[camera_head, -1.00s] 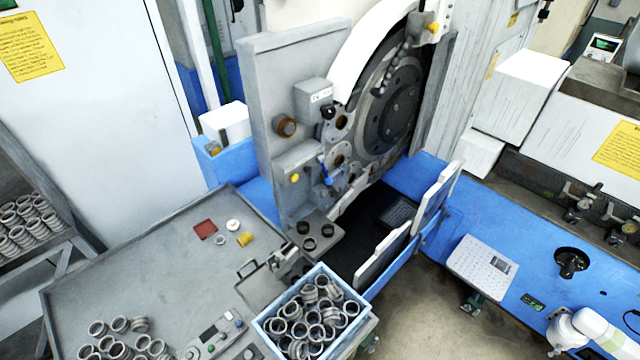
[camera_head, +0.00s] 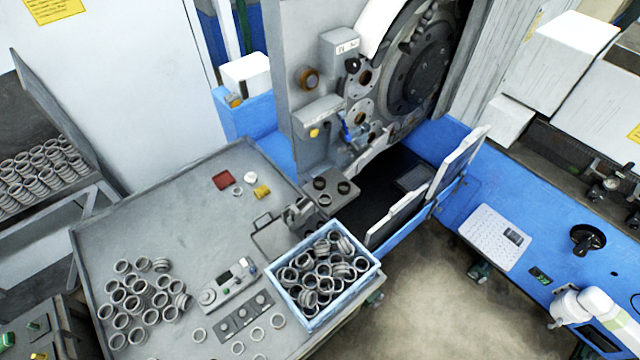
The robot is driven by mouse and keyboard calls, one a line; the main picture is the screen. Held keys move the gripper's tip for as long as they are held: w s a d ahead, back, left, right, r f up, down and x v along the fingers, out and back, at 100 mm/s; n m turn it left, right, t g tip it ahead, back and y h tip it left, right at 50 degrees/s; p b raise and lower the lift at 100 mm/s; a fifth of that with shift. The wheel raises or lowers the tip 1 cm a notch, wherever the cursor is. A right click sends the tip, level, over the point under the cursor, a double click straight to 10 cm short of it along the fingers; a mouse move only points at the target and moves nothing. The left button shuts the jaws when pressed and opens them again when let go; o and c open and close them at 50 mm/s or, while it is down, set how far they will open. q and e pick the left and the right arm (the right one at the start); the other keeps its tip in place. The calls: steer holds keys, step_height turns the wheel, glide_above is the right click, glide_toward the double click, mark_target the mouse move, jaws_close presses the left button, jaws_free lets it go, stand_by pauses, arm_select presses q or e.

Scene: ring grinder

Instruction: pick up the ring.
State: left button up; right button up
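Many grey metal rings are in view and I cannot tell which one the task means. A loose group of rings (camera_head: 139,303) lies on the left part of the grey table. More rings (camera_head: 312,284) are heaped in a light blue crate (camera_head: 342,309) at the table's right front. A few single rings (camera_head: 256,334) lie spread at the table's front edge. Neither of my grippers shows. A white part of my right arm is at the lower right, away from the rings.
A control box (camera_head: 228,284) and a button panel (camera_head: 245,317) stand between the loose rings and the crate. The grinder (camera_head: 420,75) rises behind the crate. A rack with stacked rings (camera_head: 40,168) is at the left. The table's back left is clear.

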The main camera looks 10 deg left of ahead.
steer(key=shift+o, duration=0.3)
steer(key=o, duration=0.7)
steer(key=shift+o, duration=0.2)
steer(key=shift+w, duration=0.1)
